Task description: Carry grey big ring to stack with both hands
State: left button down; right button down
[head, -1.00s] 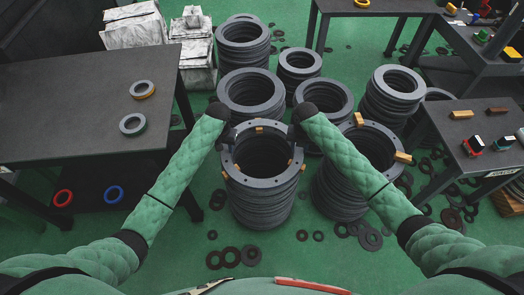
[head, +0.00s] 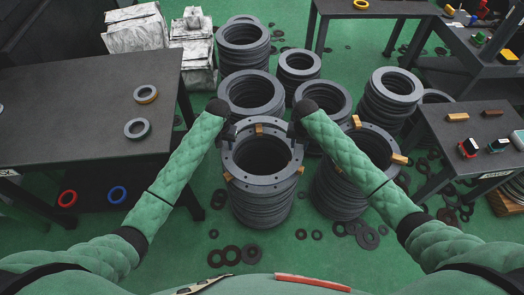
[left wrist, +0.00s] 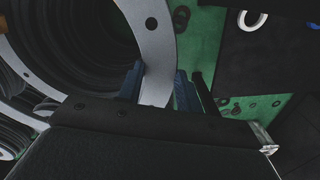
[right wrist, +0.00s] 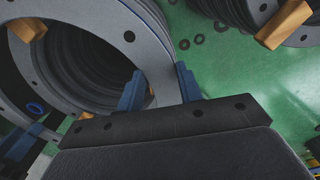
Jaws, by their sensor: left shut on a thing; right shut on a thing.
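The grey big ring (head: 262,183) lies level over the front middle stack of dark rings (head: 263,210). Whether it touches the stack or hovers just above it cannot be told. My left gripper (head: 229,136) is shut on its upper left rim, and my right gripper (head: 297,136) on its upper right rim. The left wrist view shows the ring's flange (left wrist: 155,55) between the left fingers (left wrist: 154,88). The right wrist view shows its flange (right wrist: 150,50) between the right fingers (right wrist: 160,88). Tan blocks (head: 259,128) sit around the ring's edge.
Another stack (head: 342,190) with tan blocks stands close on the right; more stacks (head: 250,92) stand behind. A dark table (head: 80,100) is at left and a smaller one (head: 470,125) at right. Loose dark rings (head: 232,255) lie on the green floor.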

pick_arm(q)
jog(key=shift+r+p, duration=0.35)
jog(key=shift+r, duration=0.3)
pick_arm(e)
jog(key=shift+w+d+r, duration=0.1)
jog(key=shift+r, duration=0.55)
pick_arm(q)
jog(key=shift+f+b, duration=0.45)
jog(key=shift+f, duration=0.05)
pick_arm(e)
jog(key=shift+f, duration=0.45)
pick_arm(q)
jog(key=shift+r, duration=0.25)
pick_arm(e)
jog(key=shift+r, duration=0.25)
